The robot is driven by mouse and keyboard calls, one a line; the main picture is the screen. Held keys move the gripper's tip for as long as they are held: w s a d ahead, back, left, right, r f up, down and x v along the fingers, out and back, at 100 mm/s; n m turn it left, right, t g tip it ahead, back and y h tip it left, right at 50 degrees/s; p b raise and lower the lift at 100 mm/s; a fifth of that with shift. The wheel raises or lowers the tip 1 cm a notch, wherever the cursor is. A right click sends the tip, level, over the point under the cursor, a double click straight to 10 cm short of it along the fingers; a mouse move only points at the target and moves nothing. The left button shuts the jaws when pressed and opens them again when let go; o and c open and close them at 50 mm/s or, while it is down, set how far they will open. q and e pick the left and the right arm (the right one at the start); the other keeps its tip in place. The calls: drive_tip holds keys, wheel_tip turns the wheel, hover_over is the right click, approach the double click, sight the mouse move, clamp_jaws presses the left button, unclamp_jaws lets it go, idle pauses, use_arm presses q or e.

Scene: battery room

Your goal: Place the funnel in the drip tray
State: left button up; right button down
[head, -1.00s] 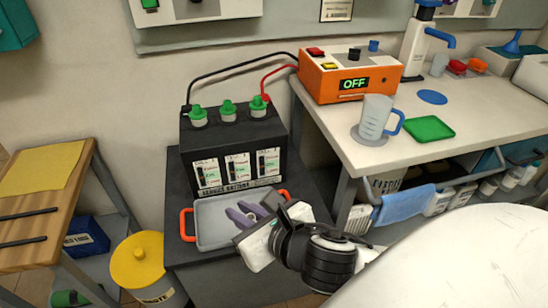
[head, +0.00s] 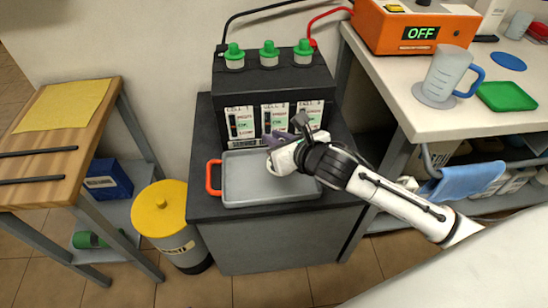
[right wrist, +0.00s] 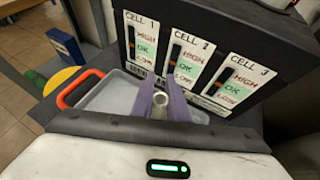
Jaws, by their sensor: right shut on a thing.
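The drip tray (head: 245,185) is a shallow grey tray with orange handles, on the dark stand in front of the battery. It also shows in the right wrist view (right wrist: 100,98). My right gripper (head: 270,140) is over the tray's back right part, close to the battery front. In the right wrist view its purple fingers (right wrist: 160,100) are shut on a small pale grey thing with a round, ring-like end (right wrist: 160,98), which looks like the funnel's spout. The rest of it is mostly hidden, and I cannot tell if it touches the tray. My left gripper is out of view.
The black battery (head: 270,95) with green caps stands right behind the tray. A yellow-lidded waste bin (head: 163,210) and a wooden table (head: 60,130) are at the left. The bench at the right holds an orange charger (head: 415,27), a jug (head: 447,75) and a green tray (head: 506,96).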

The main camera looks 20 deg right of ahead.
drive_tip(key=shift+f, duration=0.75)
wheel_tip(320, 180, down, 3)
drive_tip(key=shift+f+b, duration=0.1)
drive_tip(key=shift+b, duration=0.55)
drive_tip(key=c, duration=1.7)
unclamp_jaws()
